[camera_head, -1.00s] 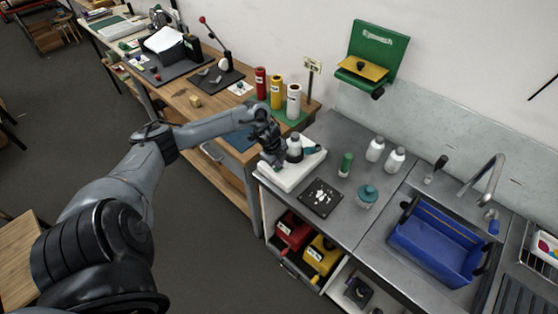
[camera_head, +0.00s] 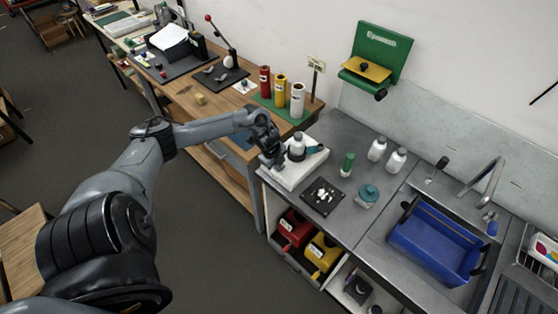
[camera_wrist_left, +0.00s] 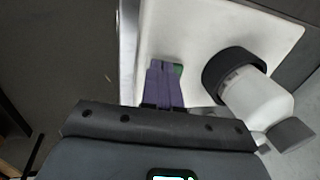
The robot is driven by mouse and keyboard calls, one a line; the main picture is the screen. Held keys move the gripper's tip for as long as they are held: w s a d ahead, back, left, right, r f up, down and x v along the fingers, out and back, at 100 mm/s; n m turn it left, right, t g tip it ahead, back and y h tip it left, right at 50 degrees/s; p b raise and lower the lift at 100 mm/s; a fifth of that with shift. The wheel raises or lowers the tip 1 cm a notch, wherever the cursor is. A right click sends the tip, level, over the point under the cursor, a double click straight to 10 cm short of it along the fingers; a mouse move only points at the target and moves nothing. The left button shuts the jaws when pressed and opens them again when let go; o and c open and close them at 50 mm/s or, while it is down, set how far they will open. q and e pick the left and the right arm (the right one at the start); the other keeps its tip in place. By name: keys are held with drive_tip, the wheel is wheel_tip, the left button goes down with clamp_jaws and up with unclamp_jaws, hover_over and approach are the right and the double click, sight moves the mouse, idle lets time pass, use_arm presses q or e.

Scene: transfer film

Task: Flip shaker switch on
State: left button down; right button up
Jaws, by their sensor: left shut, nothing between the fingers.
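The shaker is a white, flat box (camera_head: 302,174) at the left end of the grey counter. A white bottle with a grey cap (camera_head: 297,146) stands on it; the left wrist view shows the bottle (camera_wrist_left: 258,97) in a black ring holder (camera_wrist_left: 232,70). My left gripper (camera_head: 280,168) is at the shaker's left front part, beside the bottle. In the left wrist view its purple fingers (camera_wrist_left: 163,72) are shut and empty over the white top. A small green piece (camera_wrist_left: 178,69), perhaps the switch, shows beside the fingertips, partly hidden; its position and any contact are unclear. My right gripper is out of view.
A black pad (camera_head: 323,197), a green-capped tube (camera_head: 347,164), a teal-lidded jar (camera_head: 367,196) and two white bottles (camera_head: 396,160) stand right of the shaker. A blue basin (camera_head: 436,240) is farther right. The wooden bench (camera_head: 215,105) adjoins at left.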

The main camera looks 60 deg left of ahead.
use_arm(q)
drive_tip(key=r+p, duration=0.2)
drive_tip(key=r, duration=0.1)
drive_tip(key=r+p, duration=0.1)
drive_tip(key=r, duration=0.1)
drive_tip(key=shift+w+a+p, duration=0.1)
drive_tip(key=shift+w+p, duration=0.2)
drive_tip(key=shift+p, duration=0.05)
drive_tip(key=v, duration=0.9)
drive_tip(key=shift+s+b, duration=0.15)
drive_tip(key=shift+b, duration=0.3)
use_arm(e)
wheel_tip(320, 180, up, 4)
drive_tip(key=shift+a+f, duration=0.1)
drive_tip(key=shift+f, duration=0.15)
